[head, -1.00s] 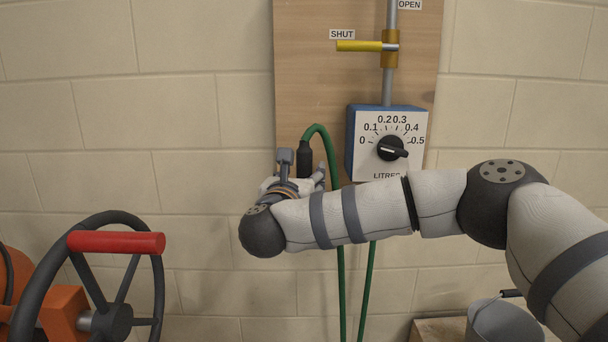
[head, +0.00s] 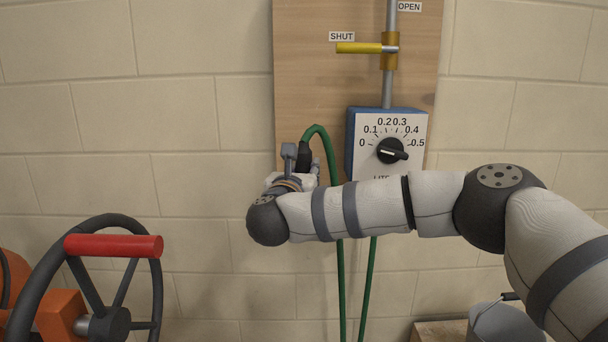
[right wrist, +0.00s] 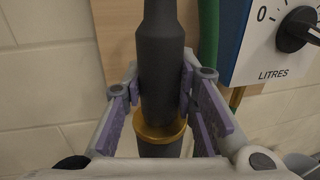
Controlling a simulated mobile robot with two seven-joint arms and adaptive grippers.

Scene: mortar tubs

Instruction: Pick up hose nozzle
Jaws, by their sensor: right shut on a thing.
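The hose nozzle (right wrist: 160,65) is dark grey with a brass ring, and stands upright between the fingers in the right wrist view. In the head view its top (head: 304,155) shows at the end of the green hose (head: 330,155); its lower part is hidden behind my wrist. My right gripper (right wrist: 162,105) is shut on the nozzle, with a pad on each side of it just above the brass ring. It also shows in the head view (head: 305,178). My left gripper is not in view.
A blue dial box (head: 386,140) is just right of the nozzle on a wooden board (head: 320,75). A yellow valve lever (head: 358,47) is above. A black wheel with a red handle (head: 113,246) stands at lower left, a grey bucket (head: 500,322) at lower right.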

